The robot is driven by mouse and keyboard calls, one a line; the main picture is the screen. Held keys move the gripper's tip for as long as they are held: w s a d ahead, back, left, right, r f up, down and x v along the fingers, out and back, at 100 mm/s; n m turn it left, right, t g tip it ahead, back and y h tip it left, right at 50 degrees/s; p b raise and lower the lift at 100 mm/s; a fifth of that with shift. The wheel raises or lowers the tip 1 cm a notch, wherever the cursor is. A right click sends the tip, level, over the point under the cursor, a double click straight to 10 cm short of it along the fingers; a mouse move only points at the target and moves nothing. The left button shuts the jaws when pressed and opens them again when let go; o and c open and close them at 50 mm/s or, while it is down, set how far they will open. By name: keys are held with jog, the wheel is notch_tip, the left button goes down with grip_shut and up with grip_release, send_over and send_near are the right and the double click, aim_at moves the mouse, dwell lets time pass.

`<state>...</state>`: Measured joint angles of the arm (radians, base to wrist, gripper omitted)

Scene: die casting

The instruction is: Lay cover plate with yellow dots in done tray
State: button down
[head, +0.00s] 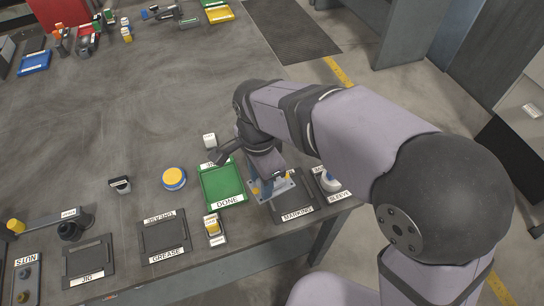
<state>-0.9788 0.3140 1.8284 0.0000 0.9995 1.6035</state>
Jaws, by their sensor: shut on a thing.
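The cover plate (279,187) shows as a small blue-grey piece with yellow spots at its edges, at the left part of the marking pad (300,202). My gripper (270,180) is shut on it, pointing down, and partly hides it. I cannot tell whether the plate touches the pad or is held just above it. The green done tray (241,190) is just left of my gripper.
A yellow-topped blue button (174,178) and a dark grease pad (165,237) lie left of the tray. A small yellow-and-white block (213,228) sits in front of it. The sleeve holder (329,182) is at the right near the table edge. The table's middle is clear.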

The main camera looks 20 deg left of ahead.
jog(key=s+a+f+n+p, duration=0.1)
jog(key=s+a+f+p, duration=0.25)
jog(key=a+p, duration=0.45)
jog(key=w+a+m+p, duration=0.1)
jog(key=w+a+m, duration=0.1)
jog(key=a, duration=0.6)
jog(key=shift+w+a+m, duration=0.15)
jog(key=shift+w+m, duration=0.25)
jog(key=shift+w, duration=0.5)
jog(key=shift+f+b, duration=1.85)
jog(key=shift+f, duration=1.2)
jog(key=shift+f+b, duration=0.55)
jog(key=shift+f, duration=0.3)
